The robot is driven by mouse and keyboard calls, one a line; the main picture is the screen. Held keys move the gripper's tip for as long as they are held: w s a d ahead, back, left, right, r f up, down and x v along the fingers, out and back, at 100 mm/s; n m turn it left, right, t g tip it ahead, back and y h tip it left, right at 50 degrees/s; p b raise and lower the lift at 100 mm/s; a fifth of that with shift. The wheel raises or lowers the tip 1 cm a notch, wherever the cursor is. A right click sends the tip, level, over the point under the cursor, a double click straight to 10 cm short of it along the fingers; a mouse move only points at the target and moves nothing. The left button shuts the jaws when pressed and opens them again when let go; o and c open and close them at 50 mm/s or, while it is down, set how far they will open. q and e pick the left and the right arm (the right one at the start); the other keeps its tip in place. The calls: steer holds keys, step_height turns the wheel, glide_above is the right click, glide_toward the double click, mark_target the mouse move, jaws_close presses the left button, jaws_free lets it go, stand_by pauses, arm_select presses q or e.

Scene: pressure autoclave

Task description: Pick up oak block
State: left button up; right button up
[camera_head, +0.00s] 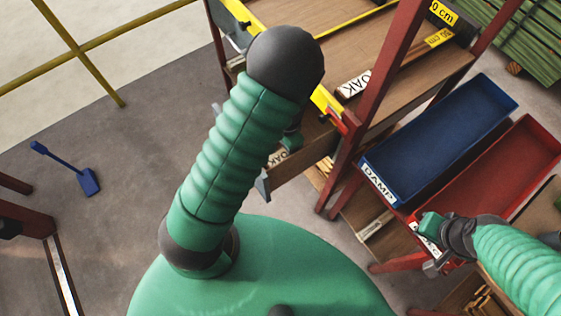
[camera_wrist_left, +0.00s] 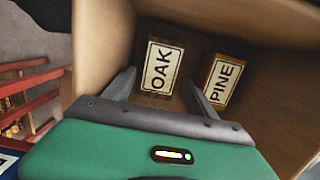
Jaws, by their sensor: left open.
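In the left wrist view the oak block (camera_wrist_left: 160,68), with a white "OAK" label, lies inside a wooden bin beside a pine block (camera_wrist_left: 222,80). My left gripper (camera_wrist_left: 158,82) is open, with one finger on each side of the lower part of the oak block in the picture. Contact cannot be told. In the head view my left arm hides most of this gripper; an "OAK" label (camera_head: 284,156) shows beside it. My right gripper (camera_head: 434,262) is at the lower right beside the red tray, its fingers unclear.
The bin's wall (camera_wrist_left: 103,40) stands close to my left gripper. A red rack post (camera_head: 372,100) rises to its right. A blue tray (camera_head: 440,135) labelled "DAMP" and a red tray (camera_head: 510,165) lie farther right. A blue tool (camera_head: 88,182) lies on the floor at left.

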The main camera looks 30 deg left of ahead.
mark_target(279, 158)
arm_select(q)
steer(key=f, duration=0.3)
steer(key=s+f+b, duration=0.1)
steer(key=f, duration=0.1)
steer(key=shift+a+f, duration=0.2)
steer(key=shift+a, duration=0.2)
steer(key=shift+d+r, duration=0.15)
steer(key=shift+d, duration=0.1)
steer(key=c, duration=0.3)
steer(key=shift+a, duration=0.1)
steer(key=c, duration=1.1)
